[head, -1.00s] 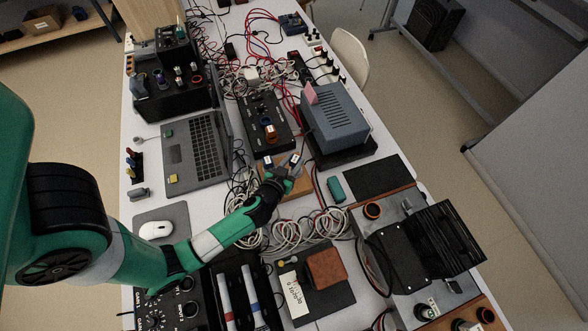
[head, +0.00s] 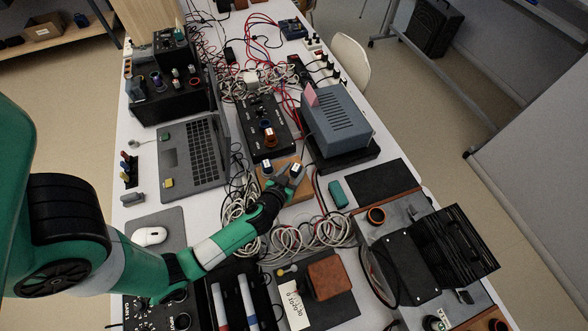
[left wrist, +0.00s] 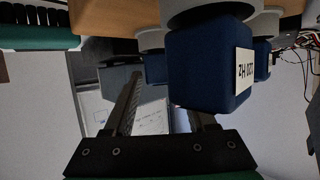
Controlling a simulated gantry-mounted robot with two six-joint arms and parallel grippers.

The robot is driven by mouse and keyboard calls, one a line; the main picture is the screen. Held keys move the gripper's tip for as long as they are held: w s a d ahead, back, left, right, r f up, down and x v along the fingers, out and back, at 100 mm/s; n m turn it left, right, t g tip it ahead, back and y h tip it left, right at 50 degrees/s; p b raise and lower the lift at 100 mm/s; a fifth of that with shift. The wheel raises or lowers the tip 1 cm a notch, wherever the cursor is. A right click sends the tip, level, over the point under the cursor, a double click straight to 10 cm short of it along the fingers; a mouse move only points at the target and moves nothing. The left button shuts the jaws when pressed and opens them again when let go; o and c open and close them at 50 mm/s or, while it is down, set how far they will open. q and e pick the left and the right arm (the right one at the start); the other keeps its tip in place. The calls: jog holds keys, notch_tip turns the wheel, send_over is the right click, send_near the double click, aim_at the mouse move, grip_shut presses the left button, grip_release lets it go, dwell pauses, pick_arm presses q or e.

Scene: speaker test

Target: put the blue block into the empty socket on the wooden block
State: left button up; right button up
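The wooden block (head: 300,188) lies on the table in front of the black panel, partly hidden by my left gripper (head: 284,172). Small dark blocks with white labels, one of them a blue block (head: 267,166), stand on it. In the left wrist view the wooden block (left wrist: 115,14) is at the top and the picture seems upside down. Other blue blocks (left wrist: 155,69) show behind. My fingers are apart; I see nothing gripped. The empty socket cannot be made out.
A laptop (head: 190,155) is at the left and a grey vented box (head: 337,120) behind right. Coiled cables (head: 310,235) fill the front side. A mouse (head: 149,236) rests on a pad.

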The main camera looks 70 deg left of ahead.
pick_arm(q)
jog(key=shift+o, duration=0.5)
jog(key=shift+r, duration=0.2)
jog(key=p+v, duration=0.4)
jog(key=v, duration=0.8)
jog(key=shift+r, duration=0.1)
